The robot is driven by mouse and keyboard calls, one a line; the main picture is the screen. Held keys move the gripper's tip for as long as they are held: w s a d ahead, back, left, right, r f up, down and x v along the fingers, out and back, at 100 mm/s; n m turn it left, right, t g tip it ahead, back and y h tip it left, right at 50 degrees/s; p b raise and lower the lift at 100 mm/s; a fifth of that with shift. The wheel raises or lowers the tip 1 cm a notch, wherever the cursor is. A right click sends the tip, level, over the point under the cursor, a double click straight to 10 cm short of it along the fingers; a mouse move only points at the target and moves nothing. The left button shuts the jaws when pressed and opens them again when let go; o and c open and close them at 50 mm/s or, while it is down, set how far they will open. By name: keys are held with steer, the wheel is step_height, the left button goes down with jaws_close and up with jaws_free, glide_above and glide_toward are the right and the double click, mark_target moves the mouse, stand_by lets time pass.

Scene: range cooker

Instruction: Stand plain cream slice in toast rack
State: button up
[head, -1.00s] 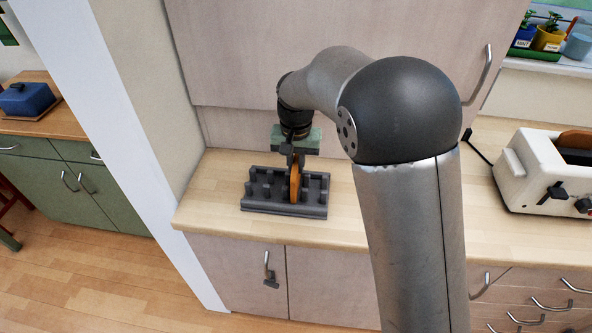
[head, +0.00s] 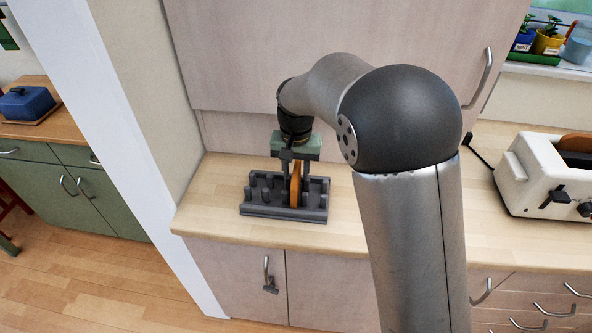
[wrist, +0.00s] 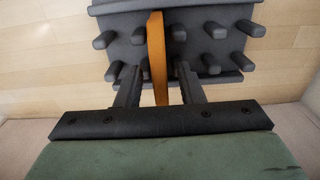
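The grey toast rack (head: 268,211) stands on the wooden counter, with rows of short posts; it also fills the top of the wrist view (wrist: 205,18). A bread slice (head: 295,186) stands upright in the rack, right of its middle, with posts on both sides. In the wrist view the slice (wrist: 156,50) shows only its orange-brown crust edge, so its face is hidden. My gripper (wrist: 158,80) is over the rack, pointing down. Its two fingers are spread, one on each side of the slice, with a visible gap to it on both sides.
A white toaster (head: 540,180) with a brown slice (head: 577,142) in it stands at the right on the same counter. A pale cabinet (head: 300,55) hangs close behind my arm. The counter between rack and toaster is partly hidden by my arm.

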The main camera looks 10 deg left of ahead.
step_height(320, 180, up, 12)
steer(key=f+b, duration=0.1)
steer(key=s+d, duration=0.6)
steer(key=d, duration=0.3)
steer(key=s+d, duration=0.5)
steer(key=d, duration=0.4)
steer(key=s+d+f, duration=0.3)
steer(key=s+f, duration=0.1)
steer(key=s, duration=0.3)
steer(key=s+d+f, duration=0.3)
steer(key=s+d, duration=0.1)
steer(key=s, duration=0.3)
steer(key=shift+d+f+m+t, duration=0.3)
steer(key=shift+f+t, duration=0.05)
steer(key=shift+t, duration=0.05)
